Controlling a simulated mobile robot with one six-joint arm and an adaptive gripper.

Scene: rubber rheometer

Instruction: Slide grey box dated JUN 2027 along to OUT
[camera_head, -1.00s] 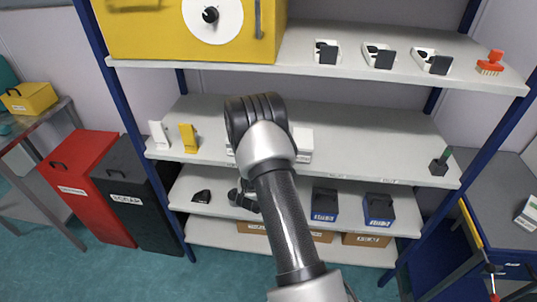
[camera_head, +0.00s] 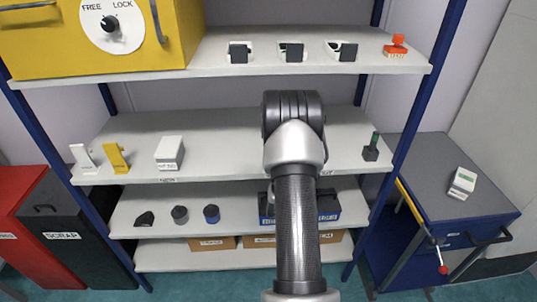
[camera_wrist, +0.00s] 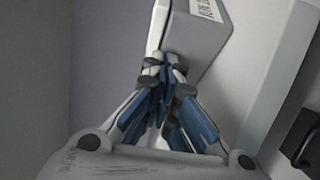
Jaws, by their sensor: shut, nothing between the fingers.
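In the wrist view a grey box (camera_wrist: 198,32) with a white label, partly cut off and starting with JUN, fills the top middle. My gripper (camera_wrist: 165,65) is shut and empty, its fingertips at the box's lower edge. I cannot tell whether they touch it. In the head view my arm hides my gripper and any box behind it on the middle shelf. A light box (camera_head: 170,152) with a label too small to read stands on that shelf at left. Small labels sit on the shelf's front edge (camera_head: 220,178), one just right of my arm; their text is unclear.
A white holder (camera_head: 84,157) and a yellow holder (camera_head: 117,158) stand at the shelf's left end. A dark block with a green top (camera_head: 371,150) stands at its right end. The upper shelf (camera_head: 220,70) lies above. Clear shelf shows left of my arm.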

